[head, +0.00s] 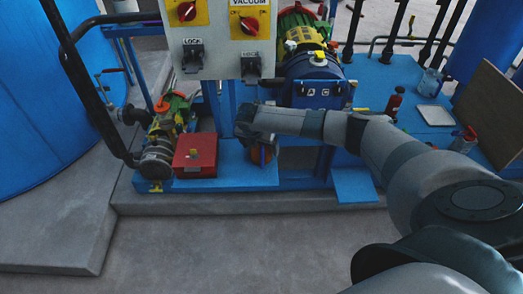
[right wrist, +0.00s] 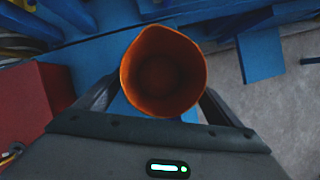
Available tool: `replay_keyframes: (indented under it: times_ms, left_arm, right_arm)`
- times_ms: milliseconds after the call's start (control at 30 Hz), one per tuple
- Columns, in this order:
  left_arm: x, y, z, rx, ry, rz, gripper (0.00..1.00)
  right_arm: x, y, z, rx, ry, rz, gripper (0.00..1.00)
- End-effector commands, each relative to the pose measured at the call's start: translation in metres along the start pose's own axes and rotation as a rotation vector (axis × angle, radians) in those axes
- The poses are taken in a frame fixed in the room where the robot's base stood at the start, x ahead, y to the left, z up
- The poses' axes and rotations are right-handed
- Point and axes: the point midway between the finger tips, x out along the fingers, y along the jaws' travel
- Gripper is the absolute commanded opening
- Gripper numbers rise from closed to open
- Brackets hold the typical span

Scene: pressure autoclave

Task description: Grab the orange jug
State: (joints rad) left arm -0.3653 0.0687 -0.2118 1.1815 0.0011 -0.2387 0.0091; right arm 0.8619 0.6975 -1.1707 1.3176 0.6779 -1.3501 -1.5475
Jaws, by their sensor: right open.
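The orange jug (right wrist: 163,72) is seen from above in the right wrist view, open mouth towards the camera, with its spout at the upper left. It stands between the two fingers of my right gripper (right wrist: 156,90), which is open around it; the fingertips are partly hidden by the jug. In the head view my right gripper (head: 262,152) reaches down over the blue platform, and only a bit of the orange jug (head: 257,156) shows behind it. I cannot tell whether either finger touches the jug. My left gripper is in neither view.
A red box (head: 195,155) stands left of the jug on the blue platform (head: 225,180). A control panel (head: 217,45) with red knobs hangs above and behind. A pump (head: 158,160) is further left.

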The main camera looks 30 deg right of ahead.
Motion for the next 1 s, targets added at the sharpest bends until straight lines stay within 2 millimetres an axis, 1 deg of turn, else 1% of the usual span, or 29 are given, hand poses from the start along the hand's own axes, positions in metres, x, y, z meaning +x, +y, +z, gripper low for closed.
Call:
replay_keyframes:
  times_ms: [367, 400, 467, 500, 567, 600, 867, 1000]
  left_arm:
    - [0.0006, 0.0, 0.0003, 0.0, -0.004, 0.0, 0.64]
    - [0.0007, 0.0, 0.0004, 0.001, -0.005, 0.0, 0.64]
    - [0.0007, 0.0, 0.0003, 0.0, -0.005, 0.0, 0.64]
    - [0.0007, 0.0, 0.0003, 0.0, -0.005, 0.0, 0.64]
    - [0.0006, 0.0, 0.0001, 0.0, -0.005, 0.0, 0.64]
    - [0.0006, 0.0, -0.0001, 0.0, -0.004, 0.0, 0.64]
    - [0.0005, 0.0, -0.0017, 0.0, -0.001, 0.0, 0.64]
    - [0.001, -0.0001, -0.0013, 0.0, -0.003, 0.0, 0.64]
  right_arm:
    - [-0.0003, 0.0001, -0.0001, 0.0, 0.0, 0.0, 0.88]
    - [-0.0003, 0.0001, -0.0001, 0.0, 0.0, 0.0, 0.85]
    - [-0.0003, 0.0001, -0.0001, 0.0, 0.0, 0.0, 0.71]
    - [-0.0003, 0.0001, -0.0001, 0.0, 0.0, 0.0, 0.61]
    - [-0.0003, 0.0001, -0.0001, 0.0, 0.0, 0.0, 0.47]
    - [-0.0003, 0.0, -0.0001, 0.0, 0.0, 0.0, 0.41]
    - [-0.0009, 0.0002, 0.0004, 0.0, -0.001, 0.001, 0.41]
    - [-0.0046, 0.0005, 0.0021, 0.001, -0.001, 0.001, 0.41]
